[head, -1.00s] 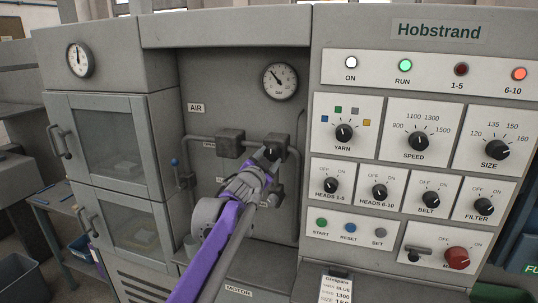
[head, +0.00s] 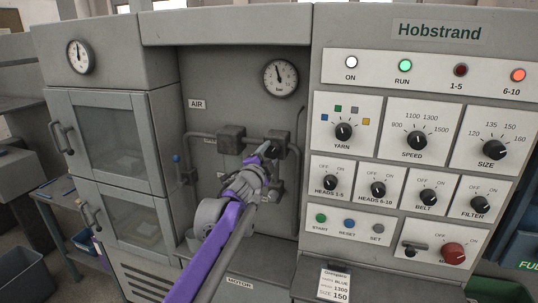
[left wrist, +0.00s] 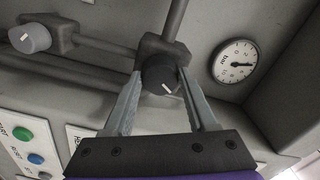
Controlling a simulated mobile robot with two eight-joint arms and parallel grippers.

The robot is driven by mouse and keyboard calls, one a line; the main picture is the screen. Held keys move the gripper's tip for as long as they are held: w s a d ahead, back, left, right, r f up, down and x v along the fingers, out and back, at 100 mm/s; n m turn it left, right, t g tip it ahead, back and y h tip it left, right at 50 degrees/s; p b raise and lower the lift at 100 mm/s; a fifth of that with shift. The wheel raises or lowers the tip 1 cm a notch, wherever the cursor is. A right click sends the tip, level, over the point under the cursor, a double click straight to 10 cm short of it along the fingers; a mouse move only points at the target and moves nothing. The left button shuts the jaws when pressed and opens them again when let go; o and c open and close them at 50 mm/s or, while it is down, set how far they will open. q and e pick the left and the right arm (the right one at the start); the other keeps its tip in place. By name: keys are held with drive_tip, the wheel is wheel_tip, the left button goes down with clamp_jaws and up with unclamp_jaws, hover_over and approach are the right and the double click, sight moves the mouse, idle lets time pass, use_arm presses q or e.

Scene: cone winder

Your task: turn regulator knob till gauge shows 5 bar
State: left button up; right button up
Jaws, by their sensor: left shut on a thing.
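The regulator knob (left wrist: 160,77) is black and round with a white mark, on a grey pipe fitting (left wrist: 165,46). In the left wrist view its mark points to the lower right. My left gripper (head: 267,151) is shut on the knob, with one finger on each side of it. In the head view the gripper mostly hides the knob. The round white pressure gauge (head: 281,78) is above the fitting; its needle points nearly straight up, slightly left. It also shows in the left wrist view (left wrist: 236,61), where its numbers are too small to read surely.
Another gauge (head: 79,57) is on the left cabinet. The control panel (head: 413,110) with several knobs and buttons stands close on the right of the recess.

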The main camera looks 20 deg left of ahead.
idle(0.3)
use_arm(q)
drive_tip(key=o, duration=1.4)
drive_tip(key=shift+c, duration=0.2)
drive_tip(key=s+b, duration=0.2)
drive_tip(key=s, duration=0.9)
drive_tip(key=shift+a, duration=0.2)
use_arm(e)
drive_tip(key=f, duration=0.1)
drive_tip(key=s+f, duration=0.1)
drive_tip(key=f, duration=0.1)
drive_tip(key=shift+s, duration=0.2)
use_arm(q)
drive_tip(key=shift+w, duration=0.1)
drive_tip(key=s+d+f+n+g, duration=0.1)
drive_tip(key=s+f+n+g, duration=0.5)
drive_tip(key=s+f, duration=1)
drive_tip(key=s+d+f+n+g, duration=0.2)
drive_tip(key=s+f+n+g, duration=0.4)
drive_tip(key=s+f, duration=1.1)
drive_tip(key=shift+s+d+f+n+y, duration=0.3)
drive_tip(key=shift+f+n, duration=0.2)
drive_tip(key=shift+n, duration=0.4)
